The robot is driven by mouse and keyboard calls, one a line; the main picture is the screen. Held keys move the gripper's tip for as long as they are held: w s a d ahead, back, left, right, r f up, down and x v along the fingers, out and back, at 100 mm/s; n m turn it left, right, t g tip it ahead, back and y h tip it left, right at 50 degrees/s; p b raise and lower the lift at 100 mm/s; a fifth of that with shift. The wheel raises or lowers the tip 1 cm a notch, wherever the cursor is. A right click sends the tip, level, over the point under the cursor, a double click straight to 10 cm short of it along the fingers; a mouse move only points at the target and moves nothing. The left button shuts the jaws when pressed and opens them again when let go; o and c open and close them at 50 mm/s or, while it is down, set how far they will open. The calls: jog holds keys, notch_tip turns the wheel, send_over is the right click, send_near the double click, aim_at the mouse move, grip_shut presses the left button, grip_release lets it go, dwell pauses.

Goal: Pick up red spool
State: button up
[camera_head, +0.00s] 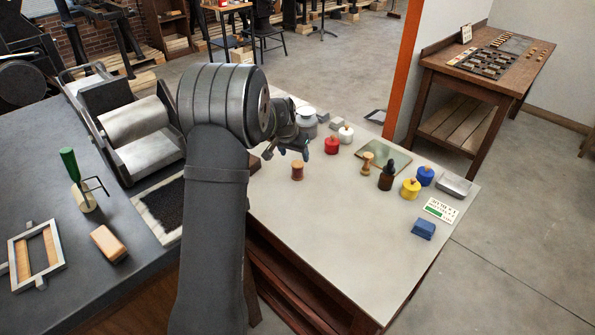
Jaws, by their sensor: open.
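The red spool (297,170) stands upright on the pale table top. It is a small dark red cylinder with a lighter rim. My gripper (287,153) is just above and beside it, coming from the left. The gripper is open, with one finger toward the left and one toward the right, and it looks empty. I cannot tell from this view how high it is above the spool. The spool shows clear of the fingers.
A red jar (331,145), a white jar (345,134), a wooden peg (367,162), a dark bottle (387,176), a yellow jar (410,189) and a blue jar (425,176) stand to the right. A blue block (424,229) lies nearer. The table's front middle is clear.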

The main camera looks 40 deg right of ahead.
aim_at(297, 164)
jog(key=x, duration=0.8)
jog(key=shift+w+f, duration=0.1)
jog(key=shift+f, duration=0.05)
jog(key=c, duration=1)
